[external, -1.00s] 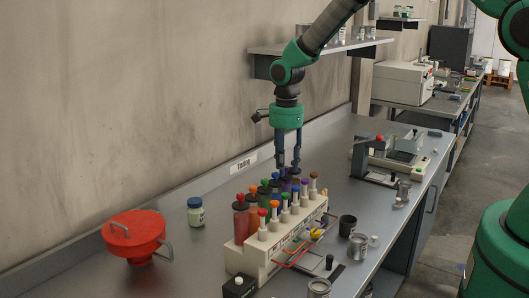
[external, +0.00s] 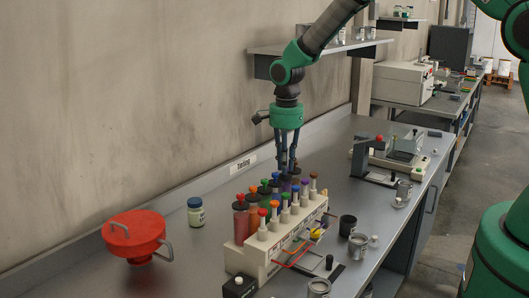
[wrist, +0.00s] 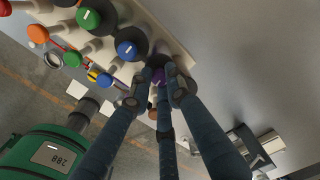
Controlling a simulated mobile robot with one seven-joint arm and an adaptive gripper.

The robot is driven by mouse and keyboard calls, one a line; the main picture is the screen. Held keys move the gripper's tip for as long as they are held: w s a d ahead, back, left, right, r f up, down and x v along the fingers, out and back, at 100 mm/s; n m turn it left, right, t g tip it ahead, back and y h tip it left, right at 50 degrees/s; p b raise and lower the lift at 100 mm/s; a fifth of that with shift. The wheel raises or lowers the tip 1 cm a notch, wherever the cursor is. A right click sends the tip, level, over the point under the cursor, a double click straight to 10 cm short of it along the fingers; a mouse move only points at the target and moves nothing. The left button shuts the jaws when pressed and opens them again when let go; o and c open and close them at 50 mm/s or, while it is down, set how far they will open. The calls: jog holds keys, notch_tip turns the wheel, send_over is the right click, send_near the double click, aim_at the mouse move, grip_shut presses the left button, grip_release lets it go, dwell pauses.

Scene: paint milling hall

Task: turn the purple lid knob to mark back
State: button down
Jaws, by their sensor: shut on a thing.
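The purple lid knob (wrist: 158,77) tops the far end of the back row of coloured tubes in the rack (external: 258,258). My gripper (external: 290,172) comes straight down over it with three dark fingers. In the wrist view my gripper (wrist: 160,88) has its fingertips closed around the purple knob, on several sides. The fingers hide part of the knob, and I cannot make out its pointer or the back mark. The neighbouring blue knob (wrist: 127,49) and green knob (wrist: 88,18) show white pointer lines.
Shorter tubes with coloured caps stand in the rack's front row, close by. A red lidded funnel (external: 134,234) and a jar (external: 196,212) stand to the left. A dark cup (external: 347,226) and a can (external: 357,246) stand to the right. A shelf (external: 318,46) hangs on the wall behind.

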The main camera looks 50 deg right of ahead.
jog(key=n+b, duration=0.1)
jog(key=n, duration=0.7)
jog(key=shift+n+b, duration=0.3)
jog(key=shift+n, duration=0.1)
jog(key=n, duration=0.4)
jog(key=shift+n, duration=0.3)
jog(key=n, duration=0.3)
jog(key=shift+n+b, duration=0.3)
jog(key=shift+b, duration=0.1)
jog(key=n, duration=0.3)
jog(key=shift+n, duration=0.3)
jog(key=n, duration=0.4)
jog(key=shift+n, duration=0.3)
jog(key=n, duration=0.4)
jog(key=shift+n+b, duration=0.3)
jog(key=shift+b, duration=0.05)
jog(key=shift+n, duration=1.9)
